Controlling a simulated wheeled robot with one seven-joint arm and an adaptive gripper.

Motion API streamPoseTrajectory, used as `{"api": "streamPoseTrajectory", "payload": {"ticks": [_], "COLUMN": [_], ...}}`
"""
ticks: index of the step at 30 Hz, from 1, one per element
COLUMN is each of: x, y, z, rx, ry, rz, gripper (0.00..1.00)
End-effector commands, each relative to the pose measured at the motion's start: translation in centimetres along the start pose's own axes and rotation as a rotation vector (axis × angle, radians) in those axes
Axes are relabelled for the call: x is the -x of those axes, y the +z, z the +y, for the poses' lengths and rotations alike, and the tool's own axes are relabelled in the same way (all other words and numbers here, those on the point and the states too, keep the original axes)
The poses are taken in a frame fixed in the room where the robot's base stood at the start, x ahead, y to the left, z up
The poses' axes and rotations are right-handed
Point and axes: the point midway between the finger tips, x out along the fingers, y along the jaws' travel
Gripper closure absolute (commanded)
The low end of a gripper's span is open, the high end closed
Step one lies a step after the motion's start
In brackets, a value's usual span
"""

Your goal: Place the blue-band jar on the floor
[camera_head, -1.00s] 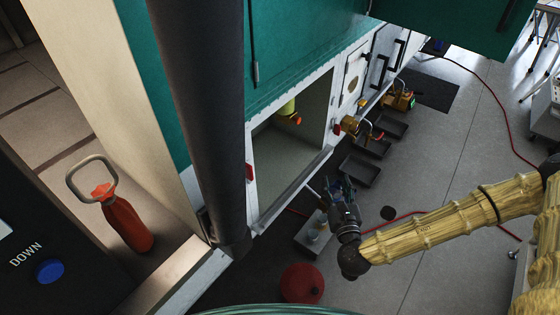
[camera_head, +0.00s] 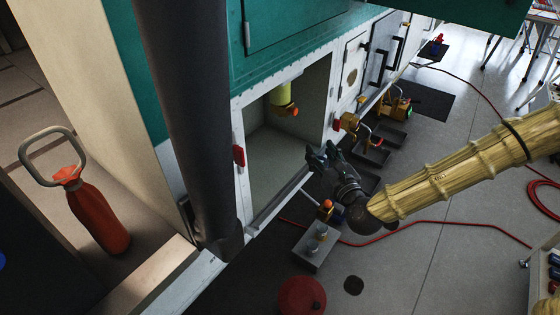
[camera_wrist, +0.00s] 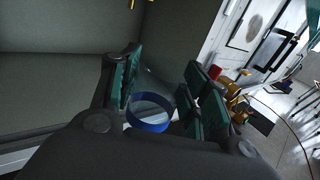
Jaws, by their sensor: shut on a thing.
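The blue-band jar (camera_wrist: 150,112) is between the fingers of my gripper in the wrist view. It looks clear, with a blue ring around the end nearest the camera. My gripper (camera_wrist: 157,92) is shut on it, with teal pads on either side. In the head view my gripper (camera_head: 318,158) is at the front opening of a white-framed compartment, and the jar cannot be made out there. The grey floor (camera_head: 400,270) lies below and to the right of my gripper.
The open compartment (camera_head: 290,135) is empty on its base, with a yellow fitting (camera_head: 283,98) hanging inside. Below stands a small grey stand (camera_head: 317,246) with several small items. A red round object (camera_head: 301,296), a red hose (camera_head: 440,222) and dark trays (camera_head: 368,150) are on the floor.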

Motion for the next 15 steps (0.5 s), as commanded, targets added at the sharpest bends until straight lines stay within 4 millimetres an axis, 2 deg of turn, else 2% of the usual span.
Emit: {"api": "streamPoseTrajectory", "payload": {"ticks": [5, 8, 15], "x": [-0.4, -1.3, -5.5], "y": [0.2, 0.2, -0.2], "z": [0.0, 0.5, 2.5], "rx": [0.004, 0.005, 0.004], "ry": [0.008, 0.01, 0.011], "rz": [0.003, 0.004, 0.004], "gripper": [0.82, 0.82, 0.82]}}
